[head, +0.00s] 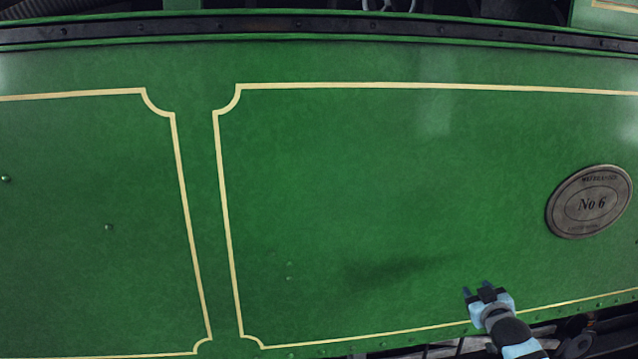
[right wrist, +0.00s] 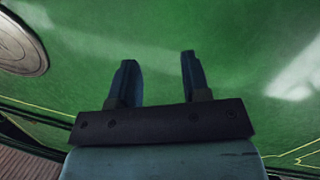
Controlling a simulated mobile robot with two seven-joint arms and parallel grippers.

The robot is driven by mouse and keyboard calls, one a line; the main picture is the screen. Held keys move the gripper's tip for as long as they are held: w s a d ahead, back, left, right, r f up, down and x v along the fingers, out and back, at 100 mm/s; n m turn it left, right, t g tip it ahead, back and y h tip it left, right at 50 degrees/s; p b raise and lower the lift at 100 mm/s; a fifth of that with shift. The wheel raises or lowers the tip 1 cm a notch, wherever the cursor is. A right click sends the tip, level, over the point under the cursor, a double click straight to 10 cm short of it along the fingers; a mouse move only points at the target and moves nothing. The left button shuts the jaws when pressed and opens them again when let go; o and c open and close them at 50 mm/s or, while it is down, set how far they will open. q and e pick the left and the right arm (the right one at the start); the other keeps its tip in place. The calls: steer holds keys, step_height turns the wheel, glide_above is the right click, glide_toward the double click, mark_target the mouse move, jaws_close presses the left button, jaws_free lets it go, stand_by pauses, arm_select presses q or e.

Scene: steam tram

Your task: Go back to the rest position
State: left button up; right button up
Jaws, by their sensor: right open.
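My right gripper (head: 478,291) is at the lower right of the head view, in front of the green tram side panel (head: 330,180). Its two dark fingers are apart with nothing between them. In the right wrist view, the open fingers of the right gripper (right wrist: 158,82) point at the green panel (right wrist: 240,40), and I see no contact with it. My left gripper is not in the head view.
An oval plate reading No 6 (head: 591,202) is on the panel at the right; it also shows in the right wrist view (right wrist: 18,45). A dark riveted rail (head: 300,26) runs along the top. Dark undercarriage parts (head: 590,335) lie below the panel at lower right.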

steer(key=s+a+f+g+y, duration=0.1)
steer(key=s+a+f, duration=0.3)
steer(key=s+f, duration=0.2)
steer(key=s+a+f+g, duration=0.1)
steer(key=s+a+f, duration=0.2)
steer(key=s+f, duration=0.3)
steer(key=s+a+f+g, duration=0.1)
steer(key=s+a+f, duration=0.2)
steer(key=s, duration=0.7)
steer(key=s+a+f+g+y, duration=0.1)
steer(key=s+a+f, duration=0.3)
steer(key=s, duration=0.7)
steer(key=s+a+f+m+g+y, duration=0.1)
steer(key=s+a+f, duration=0.2)
steer(key=s, duration=0.8)
steer(key=shift+a+f+g, duration=0.4)
steer(key=shift+a, duration=0.7)
